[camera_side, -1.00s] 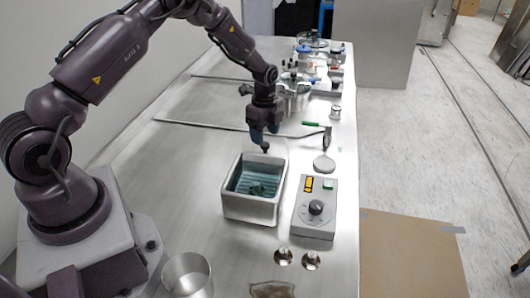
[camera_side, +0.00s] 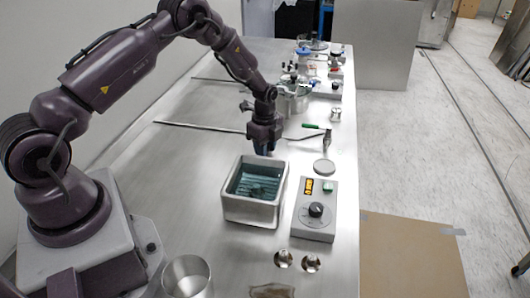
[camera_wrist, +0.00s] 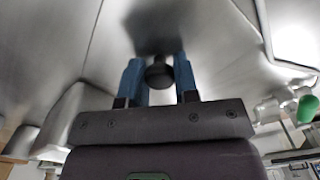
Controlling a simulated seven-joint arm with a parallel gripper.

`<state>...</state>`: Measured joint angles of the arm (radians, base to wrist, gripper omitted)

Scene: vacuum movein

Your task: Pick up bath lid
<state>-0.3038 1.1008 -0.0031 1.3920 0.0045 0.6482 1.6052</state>
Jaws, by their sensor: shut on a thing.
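The bath (camera_side: 255,208) is a square metal tub with blue-green liquid, open on top, in the middle of the table in the side view. My gripper (camera_side: 263,152) points down just behind the bath's far rim. In the wrist view, its two blue fingers (camera_wrist: 158,80) are shut on a round black knob (camera_wrist: 158,72), which I take to be the bath lid's handle. The lid's plate is hard to tell from the shiny metal table around it. In the side view the fingers hide the knob.
A grey control box (camera_side: 316,209) with a black dial stands right of the bath. Behind it are a round grey disc (camera_side: 324,167) and a green-handled tool (camera_side: 312,126). A metal cup (camera_side: 187,277) stands at the front left. The table left of the bath is clear.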

